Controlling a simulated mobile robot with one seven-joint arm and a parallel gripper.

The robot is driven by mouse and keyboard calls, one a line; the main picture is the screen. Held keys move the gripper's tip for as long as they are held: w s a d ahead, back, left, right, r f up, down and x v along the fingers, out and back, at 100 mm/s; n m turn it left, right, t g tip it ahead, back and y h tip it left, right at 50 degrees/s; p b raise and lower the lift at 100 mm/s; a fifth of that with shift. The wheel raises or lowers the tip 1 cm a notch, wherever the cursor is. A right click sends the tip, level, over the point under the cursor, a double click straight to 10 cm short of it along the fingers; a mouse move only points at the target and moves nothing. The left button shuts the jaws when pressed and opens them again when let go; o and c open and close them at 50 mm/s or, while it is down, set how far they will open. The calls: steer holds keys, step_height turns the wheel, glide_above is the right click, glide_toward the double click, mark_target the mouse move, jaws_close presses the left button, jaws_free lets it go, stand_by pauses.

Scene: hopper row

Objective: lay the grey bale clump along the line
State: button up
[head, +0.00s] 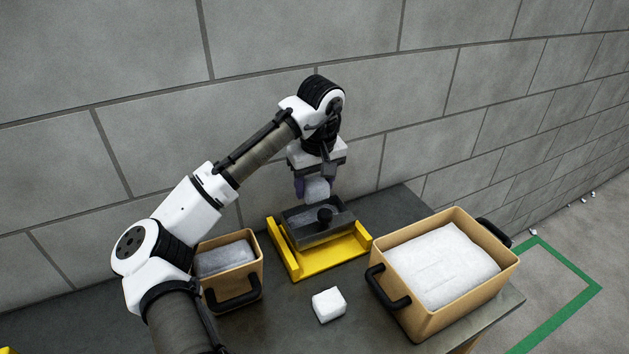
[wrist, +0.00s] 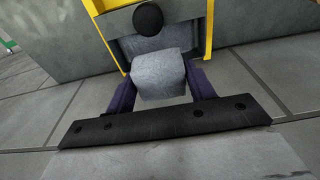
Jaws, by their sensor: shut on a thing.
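My gripper (head: 316,187) is shut on a light grey clump, which hangs just above a dark tray (head: 335,236) with a black knob in the head view. In the wrist view the grey clump (wrist: 160,74) sits between the two purple fingers, its lower part extending toward the tray. The tray rests in a yellow cradle (head: 318,265) and has grey material in it. I cannot tell whether the held clump touches the tray. I see no marked line on the table.
A tan bin (head: 239,282) with grey material stands left of the cradle. A larger tan bin (head: 432,313) with white material stands right. A loose white clump (head: 328,305) lies between them on the dark table (head: 285,325). A block wall (head: 140,60) rises close behind.

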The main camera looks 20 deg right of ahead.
step_height(320, 180, down, 7)
steer(key=b, duration=0.6)
steer(key=shift+r+b, duration=0.1)
steer(key=shift+b, duration=0.2)
steer(key=shift+s+p, duration=0.1)
steer(key=shift+p, duration=0.3)
steer(key=shift+f, duration=0.2)
